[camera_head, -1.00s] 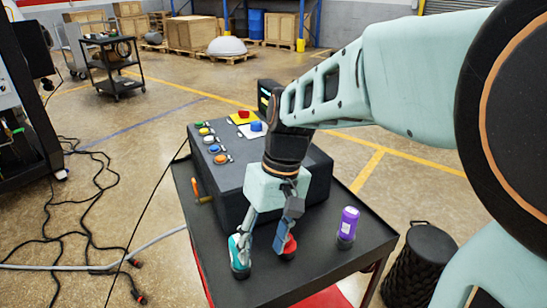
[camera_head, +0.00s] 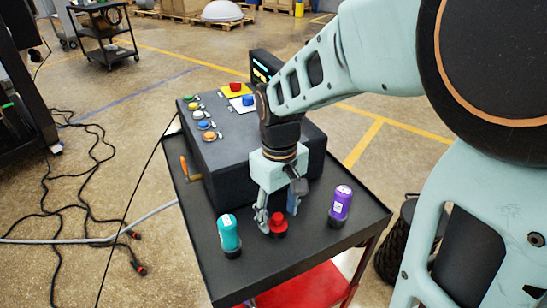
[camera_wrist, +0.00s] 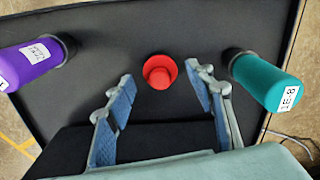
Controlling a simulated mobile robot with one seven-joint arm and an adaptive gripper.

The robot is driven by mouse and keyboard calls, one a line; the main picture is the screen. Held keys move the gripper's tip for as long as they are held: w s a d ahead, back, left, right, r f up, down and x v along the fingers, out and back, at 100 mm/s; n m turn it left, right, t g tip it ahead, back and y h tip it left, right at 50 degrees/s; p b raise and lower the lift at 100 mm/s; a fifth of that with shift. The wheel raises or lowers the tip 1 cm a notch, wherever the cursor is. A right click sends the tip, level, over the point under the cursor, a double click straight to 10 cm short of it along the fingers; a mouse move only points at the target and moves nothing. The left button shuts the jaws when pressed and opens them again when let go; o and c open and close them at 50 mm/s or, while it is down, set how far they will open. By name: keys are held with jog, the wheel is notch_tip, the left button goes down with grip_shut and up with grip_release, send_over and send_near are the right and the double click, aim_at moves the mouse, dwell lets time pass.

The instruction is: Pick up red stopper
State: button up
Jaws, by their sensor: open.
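The red stopper (camera_head: 279,222) stands on the black cart top (camera_head: 300,247), between a teal bottle and a purple bottle. In the wrist view the red stopper (camera_wrist: 160,71) lies just beyond the fingertips, roughly midway between them. My gripper (camera_head: 277,217) is open and empty and points down behind the stopper in the head view. In the wrist view my gripper (camera_wrist: 160,80) has its two blue-padded fingers apart, one to each side, with nothing between the pads.
The teal bottle (camera_head: 229,236) stands close on the left, the purple bottle (camera_head: 340,206) on the right. A dark control box (camera_head: 230,165) with several buttons fills the cart's back. An orange-handled tool (camera_head: 189,168) lies by the box's left side.

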aim_at(278, 216)
notch_tip(278, 216, down, 4)
jog(key=shift+f, duration=0.1)
jog(key=c, duration=1.3)
notch_tip(278, 216, up, 10)
jog(key=shift+r, duration=0.1)
